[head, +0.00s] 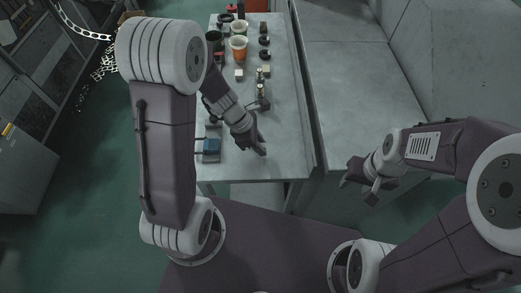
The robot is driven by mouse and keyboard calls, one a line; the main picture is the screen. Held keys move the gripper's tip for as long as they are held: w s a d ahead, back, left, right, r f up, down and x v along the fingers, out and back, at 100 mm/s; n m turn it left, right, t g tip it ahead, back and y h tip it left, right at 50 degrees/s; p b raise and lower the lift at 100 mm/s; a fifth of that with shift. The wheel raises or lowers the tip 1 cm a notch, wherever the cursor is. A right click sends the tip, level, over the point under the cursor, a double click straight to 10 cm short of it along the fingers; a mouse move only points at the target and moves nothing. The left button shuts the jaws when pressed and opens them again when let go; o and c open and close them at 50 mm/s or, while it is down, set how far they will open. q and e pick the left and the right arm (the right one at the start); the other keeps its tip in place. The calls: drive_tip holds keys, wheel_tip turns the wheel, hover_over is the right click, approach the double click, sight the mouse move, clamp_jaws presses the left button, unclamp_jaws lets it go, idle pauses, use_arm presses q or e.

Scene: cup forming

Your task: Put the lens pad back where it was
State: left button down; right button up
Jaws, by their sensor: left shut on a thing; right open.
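I cannot pick out the lens pad for certain. My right gripper (361,186) is open and empty, off to the right by the front of the wide grey counter (350,80).
An orange cup (238,53), a dark green cup (214,37), a pale block (239,74), black rings (264,41) and small bottle-like things (260,89) stand farther back on the narrow table. A raised edge divides it from the counter. The table's near right part looks clear.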

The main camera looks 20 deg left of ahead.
use_arm(q)
wheel_tip(320, 180, down, 2)
drive_tip(key=shift+f+b, duration=0.15)
drive_tip(key=shift+b, duration=0.15)
drive_tip(key=shift+f, duration=0.2)
drive_tip(key=shift+w, duration=0.1)
use_arm(e)
drive_tip(key=shift+w+a+f, duration=0.1)
drive_tip(key=shift+f, duration=0.55)
use_arm(q)
drive_tip(key=shift+f, duration=0.15)
drive_tip(key=c, duration=1.2)
unclamp_jaws()
drive_tip(key=shift+c, duration=0.2)
use_arm(e)
drive_tip(key=shift+f, duration=0.15)
